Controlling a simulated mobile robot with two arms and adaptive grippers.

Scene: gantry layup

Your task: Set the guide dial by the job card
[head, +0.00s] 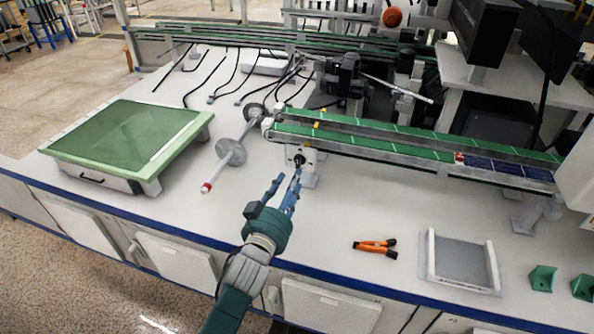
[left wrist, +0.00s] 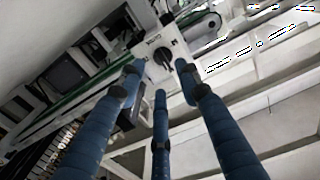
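The guide dial (head: 299,160) is a small dark knob on a white plate at the near left end of the green conveyor. In the left wrist view the dial (left wrist: 162,57) is a dark round knob on the white plate, ahead of the fingertips. My left gripper (head: 283,187) points at the dial from the front, just short of it. Its blue fingers (left wrist: 158,78) are spread with nothing between them, and a gap to the dial seems to remain. I cannot make out a job card in either view. My right gripper is not in view.
A green-topped light box (head: 125,140) stands at the left. A grey rod with discs (head: 231,152) lies left of the dial. The conveyor (head: 400,147) carries dark blue cells.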

